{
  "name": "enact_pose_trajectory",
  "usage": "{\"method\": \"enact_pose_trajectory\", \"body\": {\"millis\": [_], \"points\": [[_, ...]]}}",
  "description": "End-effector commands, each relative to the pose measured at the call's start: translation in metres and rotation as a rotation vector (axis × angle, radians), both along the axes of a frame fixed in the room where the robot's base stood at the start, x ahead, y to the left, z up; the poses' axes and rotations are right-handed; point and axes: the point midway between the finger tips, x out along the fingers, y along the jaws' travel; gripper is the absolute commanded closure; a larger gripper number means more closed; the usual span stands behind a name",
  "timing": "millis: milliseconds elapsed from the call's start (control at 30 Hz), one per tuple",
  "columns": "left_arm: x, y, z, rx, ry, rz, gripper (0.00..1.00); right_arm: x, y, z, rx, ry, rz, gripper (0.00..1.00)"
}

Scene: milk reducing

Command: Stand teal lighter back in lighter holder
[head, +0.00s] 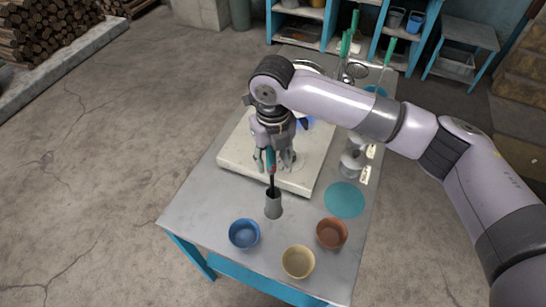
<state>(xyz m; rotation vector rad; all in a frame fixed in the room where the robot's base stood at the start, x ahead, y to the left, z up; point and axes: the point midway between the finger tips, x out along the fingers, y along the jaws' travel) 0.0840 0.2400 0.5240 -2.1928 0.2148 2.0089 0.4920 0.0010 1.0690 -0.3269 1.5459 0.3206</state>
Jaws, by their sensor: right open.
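The teal lighter (270,162) is upright, with its teal and red handle up and its dark stem pointing down. The stem's lower end is in the mouth of the grey lighter holder (273,208), which stands on the metal table. My right gripper (274,163) is directly above the holder, pointing down, with its fingers open around the lighter's handle. The fingers partly hide the handle, and I cannot tell whether any finger touches it. My left gripper is not in view.
Blue (244,234), yellow (298,262) and brown (332,233) bowls stand near the front edge. A teal disc (344,200) lies to the right. A pale hotplate slab (236,158) lies behind the holder. Metal weights or pots (352,160) stand beneath my right arm.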

Motion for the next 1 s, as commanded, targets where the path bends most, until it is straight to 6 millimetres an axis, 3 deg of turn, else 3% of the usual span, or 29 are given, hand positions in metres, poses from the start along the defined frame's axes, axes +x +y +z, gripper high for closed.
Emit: {"method": "enact_pose_trajectory", "body": {"millis": [167,400,600,1000], "points": [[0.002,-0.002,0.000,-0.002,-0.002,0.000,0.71,0.001,0.001,0.023,0.003,-0.004,0.001,0.58],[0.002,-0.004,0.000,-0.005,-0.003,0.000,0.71,0.001,0.001,0.075,0.002,-0.005,0.000,0.58],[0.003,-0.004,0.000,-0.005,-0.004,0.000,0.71,0.001,0.001,0.107,0.002,-0.002,0.001,0.58],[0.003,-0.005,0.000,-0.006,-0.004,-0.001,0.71,0.000,0.001,0.119,0.000,-0.001,0.000,0.58]]}}
